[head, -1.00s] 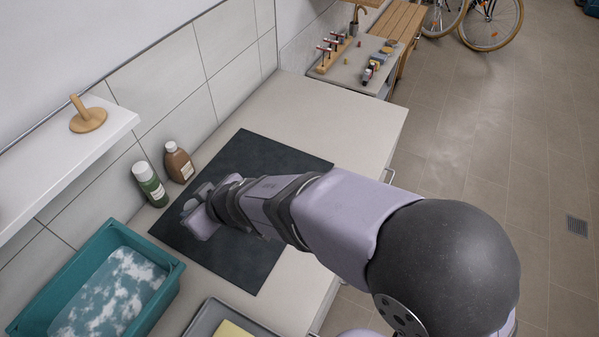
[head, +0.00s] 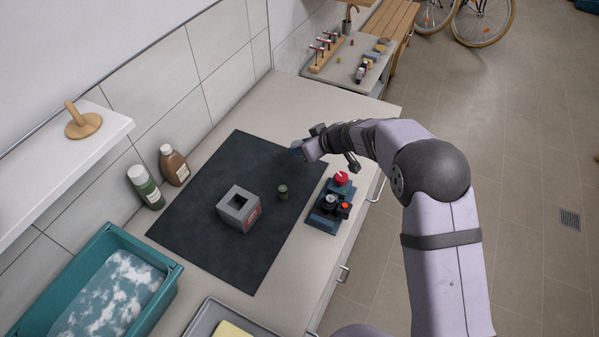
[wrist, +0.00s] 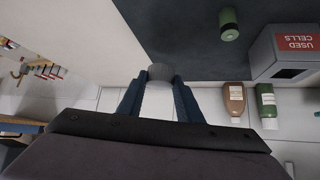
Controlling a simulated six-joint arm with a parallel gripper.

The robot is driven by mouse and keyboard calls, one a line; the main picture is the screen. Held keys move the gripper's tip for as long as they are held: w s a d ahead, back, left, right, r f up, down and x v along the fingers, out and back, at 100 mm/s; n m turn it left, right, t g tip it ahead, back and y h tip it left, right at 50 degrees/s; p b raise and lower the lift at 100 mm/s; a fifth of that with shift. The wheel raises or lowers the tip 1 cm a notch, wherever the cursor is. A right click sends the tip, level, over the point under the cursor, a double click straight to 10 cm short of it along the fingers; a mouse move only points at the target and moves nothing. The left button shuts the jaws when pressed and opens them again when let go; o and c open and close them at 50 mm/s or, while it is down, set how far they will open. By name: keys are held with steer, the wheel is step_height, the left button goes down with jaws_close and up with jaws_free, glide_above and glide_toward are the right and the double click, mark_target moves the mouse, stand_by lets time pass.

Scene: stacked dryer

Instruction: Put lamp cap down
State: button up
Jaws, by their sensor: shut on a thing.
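My gripper (head: 297,151) is over the far right part of the dark mat (head: 205,190). In the wrist view its two blue fingers (wrist: 160,90) are shut on a small grey round piece, which looks like the lamp cap (wrist: 161,72). I cannot make out the cap in the head view. A grey open-topped box (head: 239,208), marked "USED CELLS" in the wrist view (wrist: 296,42), stands left of the cylinder.
A blue stand (head: 322,222) with red-topped and black parts is at the mat's right edge. Brown (head: 174,165) and green (head: 146,187) bottles stand by the wall. A teal basin (head: 165,285) and a tray (head: 205,325) are at the front. The mat's far left is clear.

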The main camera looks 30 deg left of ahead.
steer(key=shift+w+d+f+b, duration=0.1)
steer(key=shift+f+b, duration=0.35)
steer(key=shift+f, duration=4.6)
steer(key=shift+f, duration=0.2)
steer(key=o, duration=1.1)
steer(key=shift+r, duration=0.1)
steer(key=shift+r, duration=0.15)
steer(key=b+v, duration=0.1)
steer(key=v, duration=1.1)
